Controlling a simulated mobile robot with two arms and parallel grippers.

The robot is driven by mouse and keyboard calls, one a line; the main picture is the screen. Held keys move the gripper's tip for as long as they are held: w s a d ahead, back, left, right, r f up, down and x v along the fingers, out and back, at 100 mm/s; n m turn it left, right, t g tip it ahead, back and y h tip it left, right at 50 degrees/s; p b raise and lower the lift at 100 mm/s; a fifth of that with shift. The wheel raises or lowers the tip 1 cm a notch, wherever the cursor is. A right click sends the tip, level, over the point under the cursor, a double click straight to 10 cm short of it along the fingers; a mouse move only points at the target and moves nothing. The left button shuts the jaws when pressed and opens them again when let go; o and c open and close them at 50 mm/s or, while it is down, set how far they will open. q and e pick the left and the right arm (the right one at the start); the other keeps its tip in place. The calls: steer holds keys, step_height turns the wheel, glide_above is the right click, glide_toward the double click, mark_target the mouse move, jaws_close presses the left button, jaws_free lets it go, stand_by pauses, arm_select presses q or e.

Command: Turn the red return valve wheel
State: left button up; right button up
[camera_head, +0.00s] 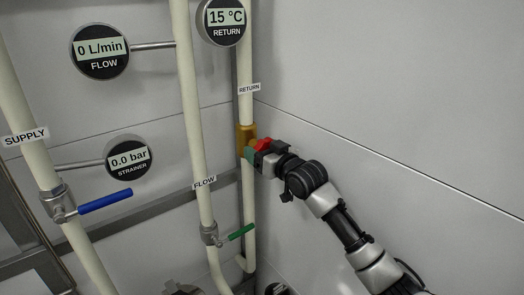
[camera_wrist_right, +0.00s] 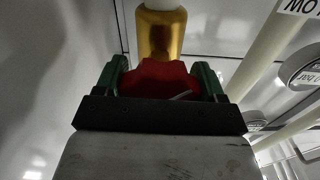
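The red return valve wheel (camera_head: 263,144) sits on a brass valve body (camera_head: 246,132) on the cream return pipe (camera_head: 246,190). My right gripper (camera_head: 256,150) reaches it from the lower right and partly covers it. In the right wrist view the red wheel (camera_wrist_right: 160,72) fills the space between the two green fingers of my right gripper (camera_wrist_right: 162,80), one on each side. The fingers look closed against its rim. The brass body (camera_wrist_right: 160,35) is just beyond the wheel. My left gripper is not seen.
Left of the return pipe stand the flow pipe (camera_head: 195,120) with a green lever (camera_head: 241,232) and the supply pipe (camera_head: 22,110) with a blue lever (camera_head: 104,201). The return gauge (camera_head: 226,18) reads 15 °C, the flow gauge (camera_head: 100,50) 0 L/min. A plain wall (camera_head: 400,90) is close on the right.

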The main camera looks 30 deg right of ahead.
steer(key=shift+c, duration=0.9)
steer(key=m+p, duration=0.2)
steer(key=shift+r+m, duration=0.2)
steer(key=shift+m, duration=0.2)
steer(key=shift+f+m+p, duration=0.15)
steer(key=shift+m+p, duration=0.2)
steer(key=shift+m, duration=0.65)
steer(key=o, duration=0.9)
